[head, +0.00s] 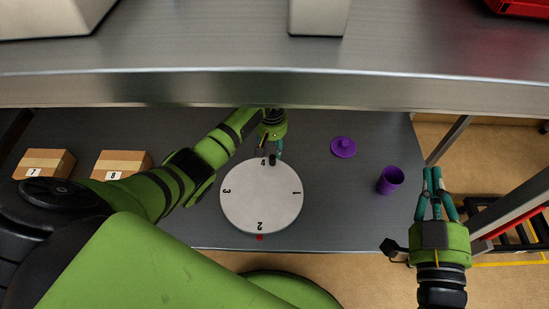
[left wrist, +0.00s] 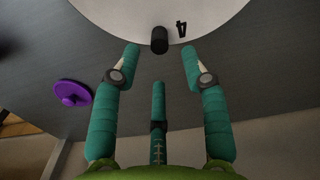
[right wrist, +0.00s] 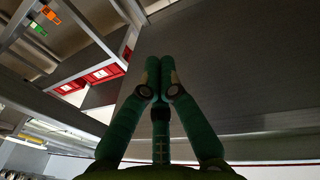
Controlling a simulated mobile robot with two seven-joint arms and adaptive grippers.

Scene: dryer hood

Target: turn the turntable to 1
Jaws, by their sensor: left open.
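The turntable (head: 250,200) is a white disc lying on the grey counter. It bears a 1 at the right, 2 at the near edge, 3 at the left and 4 at the far edge. A small red marker (head: 260,237) shows at the near rim, by the 2. A black peg (head: 272,160) stands on the disc beside the 4. My left gripper (head: 270,153) is open at the far rim. In the left wrist view, the peg (left wrist: 159,40) shows just beyond and between its fingertips. My right gripper (head: 432,172) is shut and empty, right of the counter.
A purple lid (head: 343,147) and a purple cup (head: 391,180) stand right of the turntable. Two boxes, marked 7 (head: 44,164) and 8 (head: 121,164), sit at the left. A metal shelf or hood edge (head: 200,88) overhangs the counter's far side.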

